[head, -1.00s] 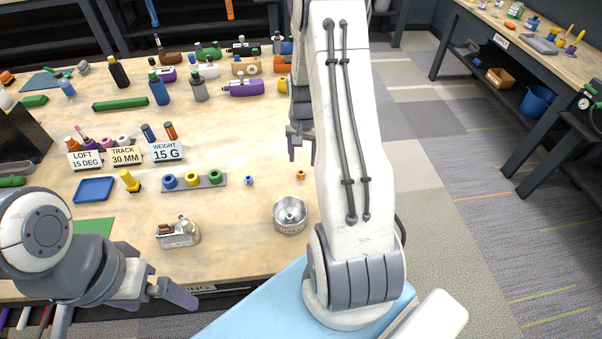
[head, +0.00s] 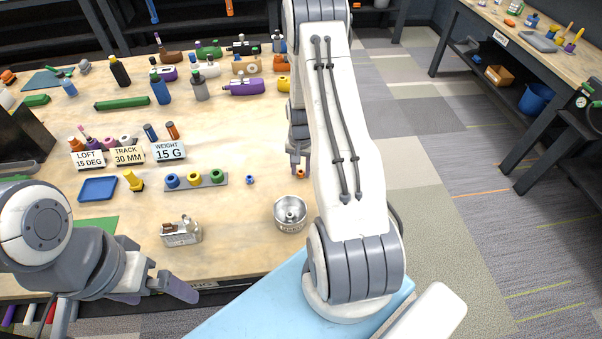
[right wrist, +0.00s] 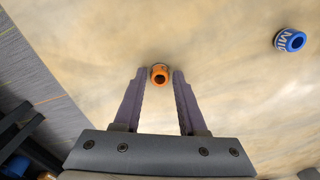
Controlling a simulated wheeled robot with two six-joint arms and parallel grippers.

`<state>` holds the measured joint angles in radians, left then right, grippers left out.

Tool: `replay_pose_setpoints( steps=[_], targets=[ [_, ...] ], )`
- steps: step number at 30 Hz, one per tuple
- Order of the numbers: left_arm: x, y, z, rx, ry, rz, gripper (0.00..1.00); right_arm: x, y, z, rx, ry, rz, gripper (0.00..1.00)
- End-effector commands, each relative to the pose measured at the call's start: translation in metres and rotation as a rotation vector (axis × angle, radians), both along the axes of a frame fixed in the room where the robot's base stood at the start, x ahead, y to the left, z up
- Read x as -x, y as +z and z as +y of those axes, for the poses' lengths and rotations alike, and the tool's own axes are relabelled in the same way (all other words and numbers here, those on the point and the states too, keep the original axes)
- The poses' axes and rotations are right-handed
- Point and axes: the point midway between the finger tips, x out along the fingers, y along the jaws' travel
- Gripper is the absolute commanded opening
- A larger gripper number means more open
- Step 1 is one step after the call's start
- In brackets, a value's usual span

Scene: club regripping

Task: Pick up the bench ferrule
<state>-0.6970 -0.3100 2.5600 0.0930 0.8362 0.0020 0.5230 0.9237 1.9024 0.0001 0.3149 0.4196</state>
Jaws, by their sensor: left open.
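A small orange ferrule (head: 300,174) stands on the bench near its right edge. It also shows in the right wrist view (right wrist: 160,76), with its dark hole facing the camera. My right gripper (right wrist: 159,72) is open, with its two purple-grey fingertips on either side of the orange ferrule and small gaps visible. In the head view my right gripper (head: 300,168) is right at the ferrule, its fingers partly hidden by my arm. A blue ferrule (head: 249,180) with white lettering (right wrist: 290,40) stands apart to the left. My left gripper (head: 162,291) is open and empty by the bench's front edge.
A round metal tin (head: 290,214) stands in front of the orange ferrule. A grey strip (head: 203,181) holds blue, yellow and green rings. Label cards, bottles and tools fill the back and left of the bench. Bare wood surrounds both loose ferrules.

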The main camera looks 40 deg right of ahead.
Motion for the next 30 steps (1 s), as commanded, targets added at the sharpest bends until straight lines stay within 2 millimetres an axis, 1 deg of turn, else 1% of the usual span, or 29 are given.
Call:
replay_pose_setpoints(
  steps=[1, 2, 3, 11, 16, 20, 23, 24, 30],
  targets=[
    [0.000, 0.000, 0.000, 0.000, 0.000, 0.000, 1.00, 0.000, 0.000, 0.000, 0.000, 0.000, 0.000, 0.17],
    [0.000, 0.000, 0.000, 0.000, 0.000, 0.000, 1.00, 0.000, 0.000, 0.000, 0.000, 0.000, 0.000, 0.06],
    [0.000, 0.000, 0.000, 0.000, 0.000, 0.000, 1.00, 0.000, 0.000, 0.000, 0.000, 0.000, 0.000, 0.00],
    [0.000, 0.000, 0.000, 0.000, 0.000, 0.000, 1.00, 0.000, 0.000, 0.000, 0.000, 0.000, 0.000, 0.00],
    [0.000, -0.003, 0.000, 0.000, 0.000, 0.000, 1.00, 0.000, 0.005, 0.000, 0.000, 0.000, 0.000, 0.00],
    [0.000, -0.008, 0.000, 0.000, 0.000, 0.000, 1.00, -0.001, 0.017, -0.001, 0.002, 0.000, -0.003, 0.00],
    [0.000, -0.015, 0.000, 0.000, -0.001, 0.000, 1.00, -0.001, 0.033, -0.001, 0.003, 0.000, -0.005, 0.00],
    [0.000, -0.019, 0.000, 0.000, -0.001, 0.000, 1.00, -0.001, 0.041, -0.001, 0.003, 0.000, -0.006, 0.00],
    [0.000, -0.032, 0.000, 0.000, -0.002, 0.000, 1.00, 0.045, 0.068, -0.020, 0.002, -0.006, -0.003, 0.00]
  ],
)
